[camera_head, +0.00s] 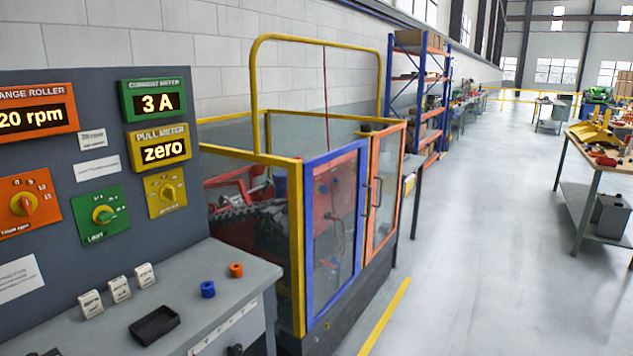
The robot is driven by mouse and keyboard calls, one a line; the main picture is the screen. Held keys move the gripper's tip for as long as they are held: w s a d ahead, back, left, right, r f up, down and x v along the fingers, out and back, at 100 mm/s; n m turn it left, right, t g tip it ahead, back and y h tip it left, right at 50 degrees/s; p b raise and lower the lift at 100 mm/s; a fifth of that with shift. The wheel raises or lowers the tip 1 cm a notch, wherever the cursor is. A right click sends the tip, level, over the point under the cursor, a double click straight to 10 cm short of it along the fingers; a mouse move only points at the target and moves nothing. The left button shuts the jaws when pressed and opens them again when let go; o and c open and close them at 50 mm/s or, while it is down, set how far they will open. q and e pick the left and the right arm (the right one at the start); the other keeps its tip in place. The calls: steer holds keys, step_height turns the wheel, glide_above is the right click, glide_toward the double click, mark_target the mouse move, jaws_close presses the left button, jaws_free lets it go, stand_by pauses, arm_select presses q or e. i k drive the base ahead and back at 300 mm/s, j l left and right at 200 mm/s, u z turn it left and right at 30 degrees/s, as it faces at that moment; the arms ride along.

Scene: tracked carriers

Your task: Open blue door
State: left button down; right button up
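The blue door (309,235) is a blue-framed, see-through panel in the side of a yellow-framed enclosure, in the middle of the head view. It looks shut. A dark handle (340,240) shows on its right part. An orange-framed door (399,190) stands just right of it, also with a dark handle (377,192). Behind the panels a red machine with a black track (238,215) is partly visible. Neither of my grippers is in view.
A grey control panel (95,240) with displays and knobs fills the left. A yellow floor line (385,318) runs beside the enclosure. Open floor lies right, before a workbench (590,165).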

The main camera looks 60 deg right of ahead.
mark_target(362, 145)
steer(key=i+l+z, duration=0.1)
steer(key=l, duration=0.45)
steer(key=i+l, duration=0.15)
steer(key=l, duration=0.4)
steer(key=i+l+z, duration=0.15)
steer(key=l, duration=0.4)
steer(key=i+l+z, duration=0.1)
steer(key=l, duration=0.45)
steer(key=i+l+z, duration=0.1)
steer(key=l, duration=0.4)
steer(key=i+l, duration=0.3)
steer(key=l, duration=0.2)
steer(key=i+l+z, duration=0.15)
steer(key=l, duration=0.35)
steer(key=i+l+z, duration=0.1)
steer(key=i+l, duration=0.2)
steer(key=l, duration=0.2)
